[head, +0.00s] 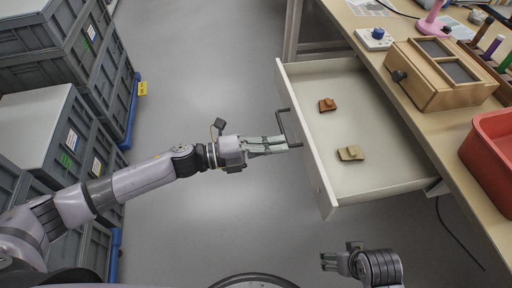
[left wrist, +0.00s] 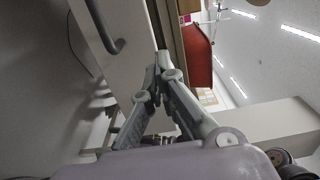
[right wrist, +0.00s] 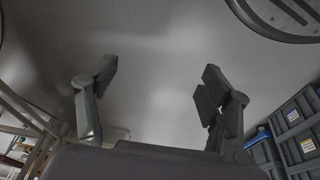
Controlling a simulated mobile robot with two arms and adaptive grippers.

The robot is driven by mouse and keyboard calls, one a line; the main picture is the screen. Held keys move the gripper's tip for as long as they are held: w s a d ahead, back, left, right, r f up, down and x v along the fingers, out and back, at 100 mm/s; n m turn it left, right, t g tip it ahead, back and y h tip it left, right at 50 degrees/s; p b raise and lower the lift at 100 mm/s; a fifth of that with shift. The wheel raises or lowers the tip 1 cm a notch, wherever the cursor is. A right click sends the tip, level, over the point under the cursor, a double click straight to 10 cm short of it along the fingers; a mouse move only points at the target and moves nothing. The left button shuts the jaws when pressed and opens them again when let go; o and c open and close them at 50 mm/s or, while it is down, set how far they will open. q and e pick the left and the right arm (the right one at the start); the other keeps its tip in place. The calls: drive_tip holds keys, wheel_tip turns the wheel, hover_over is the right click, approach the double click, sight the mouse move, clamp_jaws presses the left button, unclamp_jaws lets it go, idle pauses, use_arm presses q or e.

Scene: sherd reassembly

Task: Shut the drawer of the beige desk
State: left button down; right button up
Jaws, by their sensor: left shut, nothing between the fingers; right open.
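The white drawer (head: 352,180) of the beige desk (head: 455,150) is pulled out. It holds an orange-brown sherd (head: 327,105) and a tan sherd (head: 350,153). Its dark bar handle (head: 288,128) is on the front panel and also shows in the left wrist view (left wrist: 119,47). My left gripper (head: 288,145) is shut and empty, its fingertips close to the handle and drawer front; I cannot tell whether they touch. In the left wrist view its closed fingertips (left wrist: 162,62) are in front of the drawer front. My right gripper (head: 323,261) is open and empty over the floor, below the drawer (right wrist: 157,85).
On the desk are a wooden box (head: 440,88), a red bin (head: 492,150), a white device with a blue knob (head: 375,38) and a pink stand (head: 432,22). Grey crates (head: 55,140) are stacked at the left. The floor (head: 220,70) between is clear.

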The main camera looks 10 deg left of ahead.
use_arm(q)
drive_tip(key=x, duration=0.5)
drive_tip(key=shift+w+d, duration=0.1)
drive_tip(key=shift+d, duration=0.1)
use_arm(e)
drive_tip(key=shift+s+r, duration=0.1)
drive_tip(key=shift+r, duration=0.6)
